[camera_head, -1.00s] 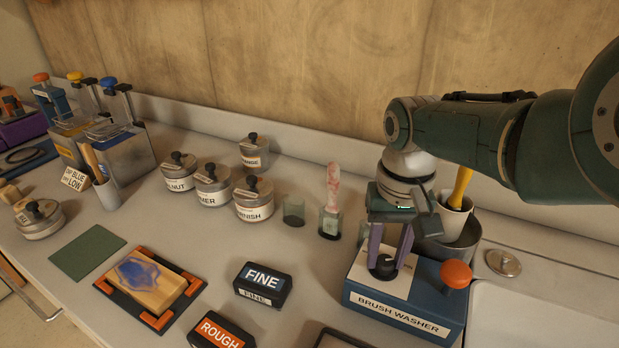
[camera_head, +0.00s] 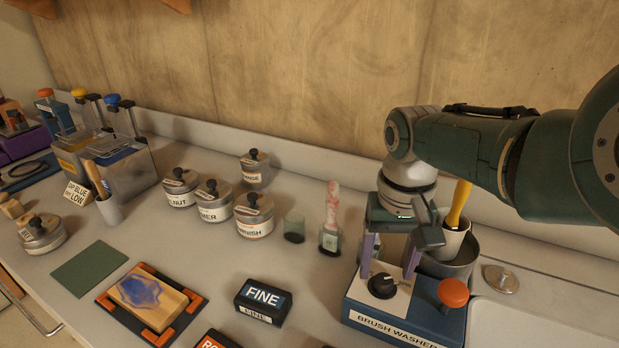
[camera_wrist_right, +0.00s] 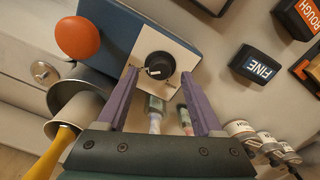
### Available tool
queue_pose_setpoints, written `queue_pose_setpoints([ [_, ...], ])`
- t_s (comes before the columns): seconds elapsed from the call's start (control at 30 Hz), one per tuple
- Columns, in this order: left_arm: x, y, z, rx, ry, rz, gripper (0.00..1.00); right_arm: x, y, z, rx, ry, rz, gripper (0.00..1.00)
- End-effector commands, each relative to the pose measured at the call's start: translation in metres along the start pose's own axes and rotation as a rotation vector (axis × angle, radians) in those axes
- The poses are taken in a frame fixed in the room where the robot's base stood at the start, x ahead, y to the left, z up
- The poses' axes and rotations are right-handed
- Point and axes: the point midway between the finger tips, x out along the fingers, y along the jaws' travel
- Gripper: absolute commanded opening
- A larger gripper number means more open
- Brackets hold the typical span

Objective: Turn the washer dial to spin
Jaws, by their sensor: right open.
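The brush washer (camera_head: 405,322) is a blue box with a pale top panel. Its black dial (camera_head: 382,286) has a white pointer mark, pointing to the right in the head view; no dial position labels can be read. The dial also shows in the right wrist view (camera_wrist_right: 157,66). My right gripper (camera_head: 391,266) has purple fingers, spread open just above the dial, one on each side, and holds nothing. In the wrist view the fingers (camera_wrist_right: 159,78) stand clear of the dial. My left gripper is not in view.
An orange-red knob (camera_head: 453,292) stands on the washer, right of the dial. Behind is a metal bowl (camera_head: 462,262) with a white cup and yellow-handled brush (camera_head: 458,205). Jars (camera_head: 252,214), a glass with a brush (camera_head: 330,238) and a FINE block (camera_head: 263,300) are left.

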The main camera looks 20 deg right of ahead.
Motion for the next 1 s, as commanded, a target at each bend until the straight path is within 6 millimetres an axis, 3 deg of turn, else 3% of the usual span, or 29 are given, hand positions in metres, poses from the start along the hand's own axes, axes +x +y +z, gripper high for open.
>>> queue_pose_setpoints([
  [0.03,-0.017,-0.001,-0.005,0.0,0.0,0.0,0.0,-0.019,0.0,0.0,0.0,0.001,-0.001,0.68],
  [0.13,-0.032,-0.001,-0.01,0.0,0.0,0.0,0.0,-0.041,0.0,0.0,0.0,0.002,-0.001,0.68],
  [0.4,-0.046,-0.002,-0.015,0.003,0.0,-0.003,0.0,-0.076,0.0,0.0,0.0,0.001,-0.001,0.68],
  [1.0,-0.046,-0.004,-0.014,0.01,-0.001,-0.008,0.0,-0.078,0.002,0.002,-0.003,0.002,0.003,0.68],
])
